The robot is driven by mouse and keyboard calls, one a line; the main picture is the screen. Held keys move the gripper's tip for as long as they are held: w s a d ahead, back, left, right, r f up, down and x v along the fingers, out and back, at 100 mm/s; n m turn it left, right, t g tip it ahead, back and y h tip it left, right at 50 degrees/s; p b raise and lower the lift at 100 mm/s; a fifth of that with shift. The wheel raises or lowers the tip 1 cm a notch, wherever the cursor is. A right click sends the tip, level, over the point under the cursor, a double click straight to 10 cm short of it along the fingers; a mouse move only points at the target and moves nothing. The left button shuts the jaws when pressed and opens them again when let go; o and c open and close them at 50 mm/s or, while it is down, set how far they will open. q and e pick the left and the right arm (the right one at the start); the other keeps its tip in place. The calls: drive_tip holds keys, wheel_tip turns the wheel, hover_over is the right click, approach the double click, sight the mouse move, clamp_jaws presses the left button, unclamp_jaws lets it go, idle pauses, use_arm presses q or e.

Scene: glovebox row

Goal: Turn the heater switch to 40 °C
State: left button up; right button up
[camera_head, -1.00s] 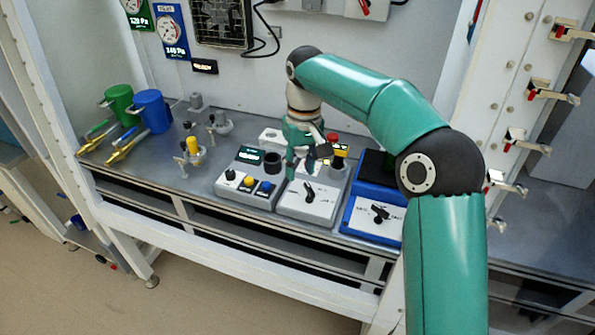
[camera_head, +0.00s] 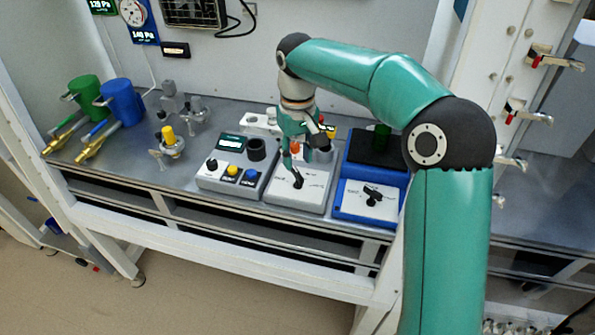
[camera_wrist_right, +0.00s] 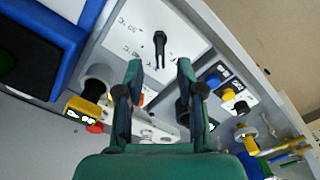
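The heater switch is a black lever knob (camera_head: 298,181) on the sloped face of a grey box (camera_head: 309,196) in the middle of the bench. In the right wrist view the knob (camera_wrist_right: 160,45) stands just beyond the fingertips, with temperature labels, small and partly blurred, beside it on the white panel (camera_wrist_right: 125,38). My right gripper (camera_head: 296,158) is above and behind the knob. In the wrist view its fingers (camera_wrist_right: 159,72) are apart with nothing between them, and I see no contact with the knob. My left gripper is out of view.
A blue box (camera_head: 347,208) with another black knob (camera_head: 372,194) stands to the right. A grey button box (camera_head: 216,184) stands to the left. Farther left are a yellow-topped fitting (camera_head: 169,137) and green (camera_head: 84,92) and blue (camera_head: 124,98) cups.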

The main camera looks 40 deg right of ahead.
sight(297, 172)
drive_tip(key=shift+f, duration=2.3)
clamp_jaws()
